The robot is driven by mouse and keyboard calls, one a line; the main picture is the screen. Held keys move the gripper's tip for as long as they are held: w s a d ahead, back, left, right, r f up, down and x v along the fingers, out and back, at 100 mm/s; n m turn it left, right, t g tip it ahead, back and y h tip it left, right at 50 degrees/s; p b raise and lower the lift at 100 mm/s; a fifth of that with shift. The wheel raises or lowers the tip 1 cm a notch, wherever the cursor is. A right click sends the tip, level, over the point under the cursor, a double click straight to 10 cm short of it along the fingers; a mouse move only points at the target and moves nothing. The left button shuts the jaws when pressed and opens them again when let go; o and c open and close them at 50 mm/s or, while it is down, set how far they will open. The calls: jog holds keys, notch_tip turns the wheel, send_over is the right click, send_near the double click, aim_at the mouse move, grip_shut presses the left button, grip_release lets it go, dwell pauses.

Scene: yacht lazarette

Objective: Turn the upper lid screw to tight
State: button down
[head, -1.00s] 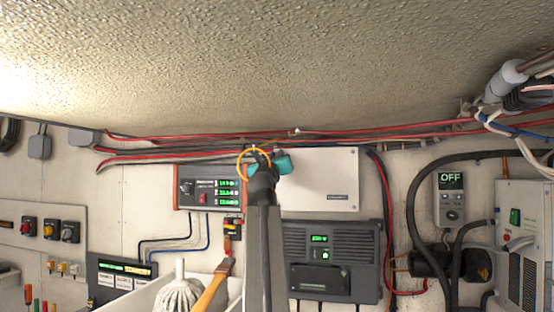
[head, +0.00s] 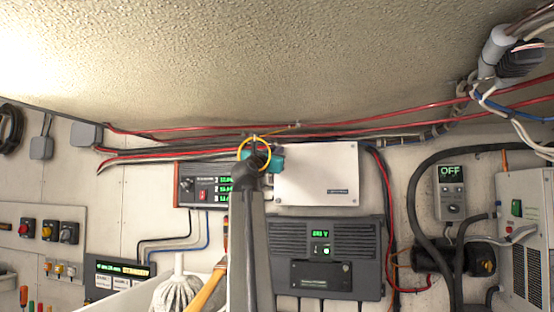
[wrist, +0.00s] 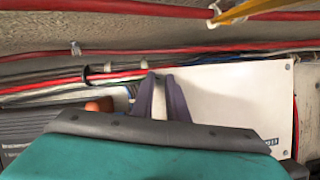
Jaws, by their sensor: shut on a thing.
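A white box lid (head: 318,175) is mounted on the wall and fills the right of the wrist view (wrist: 235,100). A small dark screw dot (wrist: 287,67) shows at its upper right corner. My teal gripper (wrist: 160,79) reaches the lid's upper left corner, its two dark fingers close together at the tips. The upper lid screw is hidden at the fingertips, where the jaws are shut on it. How far the screw is turned cannot be seen.
Red and grey cables (head: 400,138) run just above the lid, under the rough ceiling. A yellow loop (head: 241,153) surrounds my wrist in the head view. A mop (head: 178,290) stands lower left.

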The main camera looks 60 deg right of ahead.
jog(key=shift+w+a+r+m+g+y+p, duration=0.15)
jog(key=shift+m+g+y+p, duration=0.65)
jog(key=shift+m, duration=1.8)
jog(key=shift+w+d+m+g+y+p, duration=0.15)
jog(key=shift+m+g+p, duration=0.75)
jog(key=shift+m, duration=1.7)
jog(key=shift+w+a+r+m+g+y+p, duration=0.15)
jog(key=shift+m+g+y+p, duration=0.35)
jog(key=shift+m+g, duration=1.45)
jog(key=shift+f+m+t, duration=0.1)
jog(key=shift+m+t, duration=0.55)
jog(key=shift+m, duration=0.1)
jog(key=c, duration=1.7)
grip_release()
jog(key=shift+w+a, duration=0.1)
jog(key=shift+w, duration=0.05)
jog(key=shift+c, duration=0.2)
jog(key=shift+a, duration=0.1)
